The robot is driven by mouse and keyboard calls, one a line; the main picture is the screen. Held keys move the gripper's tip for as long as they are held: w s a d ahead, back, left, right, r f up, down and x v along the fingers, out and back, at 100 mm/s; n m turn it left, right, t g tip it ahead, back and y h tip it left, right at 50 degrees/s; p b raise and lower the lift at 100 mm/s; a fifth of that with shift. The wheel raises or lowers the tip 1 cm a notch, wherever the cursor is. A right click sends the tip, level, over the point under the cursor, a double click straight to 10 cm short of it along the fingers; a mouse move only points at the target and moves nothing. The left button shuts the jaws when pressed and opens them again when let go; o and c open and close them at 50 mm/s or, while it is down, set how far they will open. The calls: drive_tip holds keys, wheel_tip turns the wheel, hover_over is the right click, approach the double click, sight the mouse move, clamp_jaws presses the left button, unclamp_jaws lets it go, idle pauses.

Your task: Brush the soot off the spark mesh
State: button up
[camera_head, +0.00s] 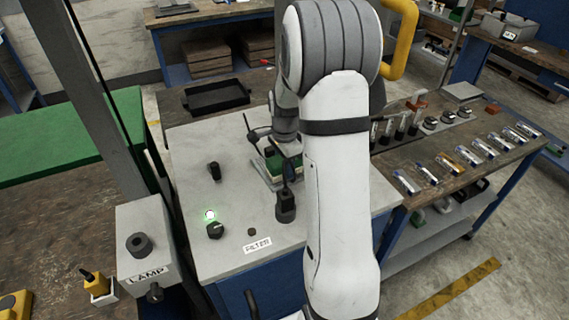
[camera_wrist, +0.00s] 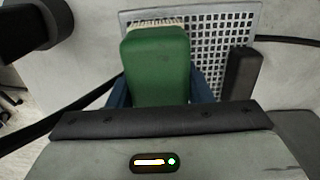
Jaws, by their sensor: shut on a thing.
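My gripper (camera_wrist: 160,88) is shut on a green brush (camera_wrist: 157,62), with a blue finger on each side of it. The brush's pale bristles (camera_wrist: 155,24) point away from my wrist and overlap the upper left of the spark mesh (camera_wrist: 228,30). I cannot tell whether they touch it. The mesh is a pale grey plate with rows of square holes; the brush hides part of its left side. I cannot make out soot on the visible part. In the head view the green brush (camera_head: 273,164) shows above the bench, partly behind my arm.
A dark upright block (camera_wrist: 243,72) stands right of the brush, close to the mesh. A black tray (camera_head: 216,96) lies behind.

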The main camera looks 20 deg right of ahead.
drive_tip(key=shift+f+b, duration=0.35)
drive_tip(key=shift+f, duration=0.05)
idle(0.4)
drive_tip(key=shift+w+d+r, duration=0.1)
drive_tip(key=shift+d, duration=1.15)
drive_tip(key=shift+w+d, duration=0.1)
drive_tip(key=shift+d, duration=1.15)
drive_tip(key=shift+a, duration=0.15)
drive_tip(key=shift+a+f, duration=0.2)
drive_tip(key=shift+a, duration=0.95)
